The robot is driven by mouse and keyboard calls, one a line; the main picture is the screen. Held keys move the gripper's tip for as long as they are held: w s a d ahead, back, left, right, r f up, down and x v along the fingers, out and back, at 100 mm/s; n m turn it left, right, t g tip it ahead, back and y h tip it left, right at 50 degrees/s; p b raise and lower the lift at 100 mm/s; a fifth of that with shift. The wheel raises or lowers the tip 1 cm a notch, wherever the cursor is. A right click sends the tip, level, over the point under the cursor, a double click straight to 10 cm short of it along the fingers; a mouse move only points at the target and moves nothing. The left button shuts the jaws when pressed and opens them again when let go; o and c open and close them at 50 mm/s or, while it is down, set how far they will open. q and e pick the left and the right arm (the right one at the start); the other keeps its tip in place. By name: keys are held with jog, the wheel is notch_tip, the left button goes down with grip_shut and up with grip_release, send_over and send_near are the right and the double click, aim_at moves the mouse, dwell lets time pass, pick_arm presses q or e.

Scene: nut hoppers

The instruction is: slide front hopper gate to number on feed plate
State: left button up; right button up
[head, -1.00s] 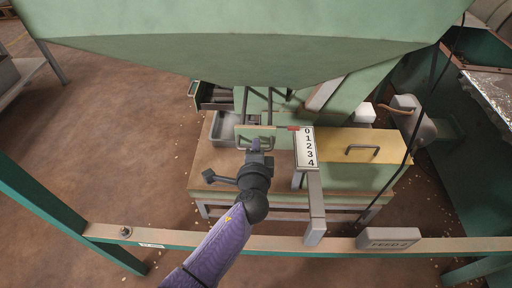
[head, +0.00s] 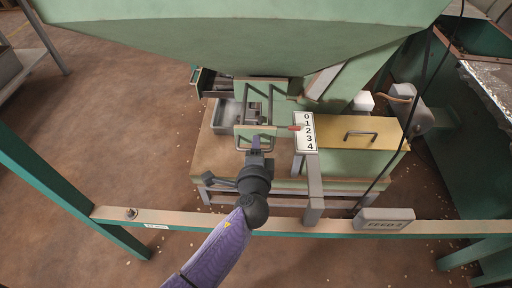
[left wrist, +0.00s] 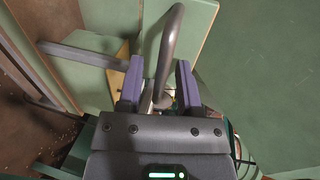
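The front hopper gate (head: 243,131) is a green plate with a tan top edge, low under the hopper. Its red pointer (head: 295,128) lies at the left side of the white feed plate (head: 305,132), which carries numbers 0 to 4 downward. The pointer stands about between 1 and 2. My left gripper (head: 255,145) is at the gate's handle. In the left wrist view the grey handle (left wrist: 165,50) passes between the purple fingers (left wrist: 159,75), with gaps visible on both sides. My right gripper is not in view.
The big green hopper (head: 240,45) hangs over the far side. A rail (head: 290,228) with a FEED sign (head: 384,219) crosses in front. A yellow-topped box (head: 340,133) with a handle is right of the feed plate. A grey tray (head: 224,113) is at left.

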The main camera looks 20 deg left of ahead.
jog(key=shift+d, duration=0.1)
pick_arm(q)
jog(key=p+v, duration=0.3)
jog(key=v, duration=0.7)
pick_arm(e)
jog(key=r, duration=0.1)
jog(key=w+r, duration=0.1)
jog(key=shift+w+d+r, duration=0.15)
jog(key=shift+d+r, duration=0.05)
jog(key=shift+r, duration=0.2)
pick_arm(q)
jog(key=shift+w, duration=0.1)
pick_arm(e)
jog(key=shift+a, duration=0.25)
pick_arm(q)
jog(key=shift+d, duration=0.1)
